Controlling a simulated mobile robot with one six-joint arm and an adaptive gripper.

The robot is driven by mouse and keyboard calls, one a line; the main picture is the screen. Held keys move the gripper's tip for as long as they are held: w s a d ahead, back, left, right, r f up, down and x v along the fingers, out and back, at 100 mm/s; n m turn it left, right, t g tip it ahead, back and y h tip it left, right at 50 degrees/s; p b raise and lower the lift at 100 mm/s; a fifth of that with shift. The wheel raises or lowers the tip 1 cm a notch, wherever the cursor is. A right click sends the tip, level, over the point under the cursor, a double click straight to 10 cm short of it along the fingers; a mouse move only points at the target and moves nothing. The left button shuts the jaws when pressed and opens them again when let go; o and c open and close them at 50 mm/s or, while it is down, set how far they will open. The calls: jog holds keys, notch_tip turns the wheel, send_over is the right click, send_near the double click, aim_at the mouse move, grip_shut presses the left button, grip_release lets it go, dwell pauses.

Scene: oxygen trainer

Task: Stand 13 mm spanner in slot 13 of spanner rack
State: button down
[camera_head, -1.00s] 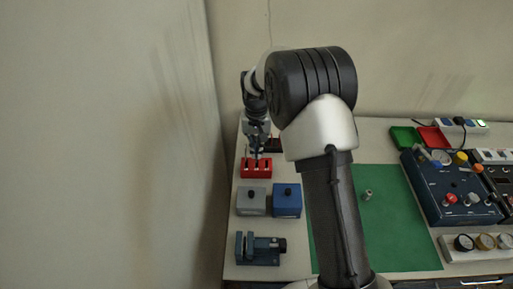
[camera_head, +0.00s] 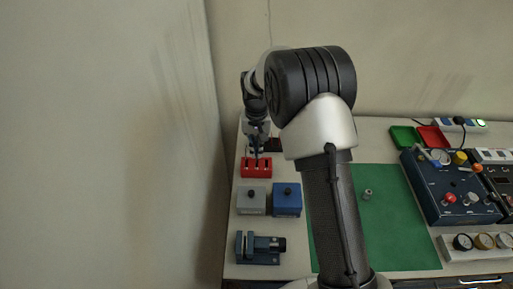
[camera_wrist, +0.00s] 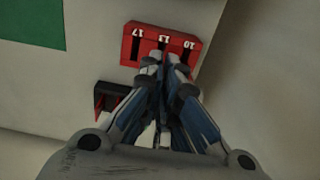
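The red spanner rack (camera_head: 248,174) stands at the left end of the table. In the wrist view the rack (camera_wrist: 128,52) shows slots marked 17, 13 and 10. My gripper (camera_wrist: 166,68) points at the rack, its fingertips close together at the middle slot, 13, and covering part of it. In the head view my gripper (camera_head: 257,152) is just above the rack's middle. I cannot clearly make out the 13 mm spanner; anything between the fingers is hidden by the fingers themselves. Contact with the rack cannot be told.
A dark open-topped holder with red edges (camera_wrist: 112,97) is beside the rack. In front are a grey box (camera_head: 251,201), a blue box (camera_head: 286,203) and a vice (camera_head: 262,250). A green mat (camera_head: 390,225) lies to the right with a small metal fitting (camera_head: 367,194). The wall is close at left.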

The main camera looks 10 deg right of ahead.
jog(key=shift+f, duration=0.2)
dwell(0.4)
jog(key=shift+f+b, duration=1.25)
jog(key=shift+f, duration=1)
jog(key=c, duration=1.7)
grip_release()
notch_tip(320, 180, up, 12)
jog(key=shift+s+r, duration=0.1)
jog(key=shift+r, duration=0.05)
jog(key=s+d+r+n+t, duration=0.1)
jog(key=s+d+r+t, duration=0.1)
jog(key=s+r, duration=1.2)
jog(key=s+t, duration=0.1)
jog(key=s, duration=0.6)
jog(key=s+d+f, duration=0.1)
jog(key=s, duration=0.5)
jog(key=s+n+t, duration=0.1)
jog(key=s, duration=0.6)
jog(key=shift+s+d+f+t, duration=0.3)
jog(key=shift+f, duration=0.05)
